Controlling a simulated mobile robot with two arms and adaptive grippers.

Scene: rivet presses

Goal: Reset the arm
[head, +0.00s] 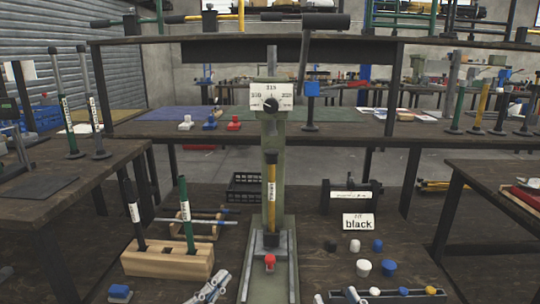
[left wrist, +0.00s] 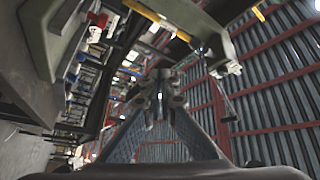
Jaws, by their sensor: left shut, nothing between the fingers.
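A green press (head: 270,150) stands at the middle of the bench in the head view. It has a dial plate (head: 271,97), and a dark lever arm (head: 312,20) is at its top. A yellow-and-black rod (head: 271,190) stands upright in the press, above a small red part (head: 270,261) on its base. My left gripper (head: 218,280) is low in the head view, left of the press base, apart from it. Its fingers (left wrist: 160,85) are shut and empty in the left wrist view.
A wooden block (head: 167,260) with black and green rods stands left of the press. White, blue and black caps (head: 363,267) lie right of it, by a sign reading "black" (head: 358,222). A raised shelf (head: 350,130) runs behind.

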